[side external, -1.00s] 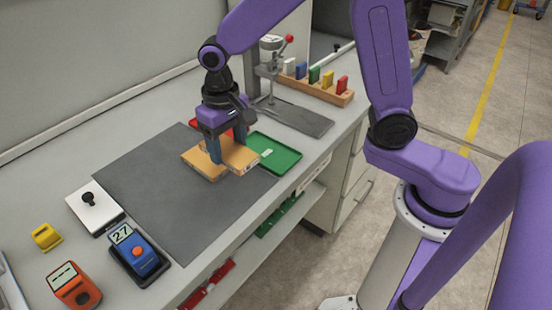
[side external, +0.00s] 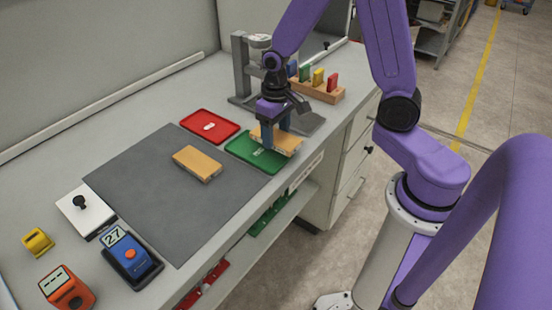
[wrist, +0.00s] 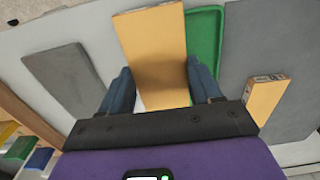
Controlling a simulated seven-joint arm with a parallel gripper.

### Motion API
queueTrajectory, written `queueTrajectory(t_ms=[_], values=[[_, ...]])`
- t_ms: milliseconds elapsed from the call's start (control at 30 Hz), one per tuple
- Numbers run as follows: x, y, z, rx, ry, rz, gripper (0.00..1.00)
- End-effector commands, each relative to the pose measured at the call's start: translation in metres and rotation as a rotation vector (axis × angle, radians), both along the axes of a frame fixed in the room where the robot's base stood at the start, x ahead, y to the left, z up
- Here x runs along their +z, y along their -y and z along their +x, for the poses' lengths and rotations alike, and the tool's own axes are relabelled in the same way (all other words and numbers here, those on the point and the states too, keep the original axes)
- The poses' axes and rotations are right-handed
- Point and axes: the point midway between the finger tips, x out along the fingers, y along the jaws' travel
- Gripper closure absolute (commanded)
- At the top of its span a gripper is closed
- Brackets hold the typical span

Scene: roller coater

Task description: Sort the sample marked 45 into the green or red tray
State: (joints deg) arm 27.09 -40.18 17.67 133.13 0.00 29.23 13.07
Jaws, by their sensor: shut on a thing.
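My gripper (side external: 276,140) is shut on a yellow-orange block (side external: 291,145), which shows between the fingers in the wrist view (wrist: 152,45). The block is over the right part of the green tray (side external: 238,153) and reaches past its right edge; its exact height is unclear. The green tray also shows beside the block in the wrist view (wrist: 207,35). A similar block (side external: 197,163) lies on the grey mat, with small print on its end in the wrist view (wrist: 267,98). I cannot read a 45 on either block. The red tray (side external: 190,123) holds only a white label.
The grey mat (side external: 150,190) covers the middle bench. A grey stand (side external: 242,70) and a wooden rack (side external: 325,94) of coloured pieces are beyond the trays. A blue device marked 27 (side external: 132,258), an orange device (side external: 66,288) and a white plate (side external: 75,215) are front left.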

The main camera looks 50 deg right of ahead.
Motion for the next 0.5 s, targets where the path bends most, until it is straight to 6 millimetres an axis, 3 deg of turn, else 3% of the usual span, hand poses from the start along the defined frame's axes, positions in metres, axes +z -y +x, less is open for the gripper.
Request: queueTrajectory(t_ms=[267, 500], values=[[0.001, -0.002, 0.011, 0.0, 0.002, 0.0, 0.69], [0.01, -0.011, 0.063, 0.0, 0.004, 0.001, 0.69]])
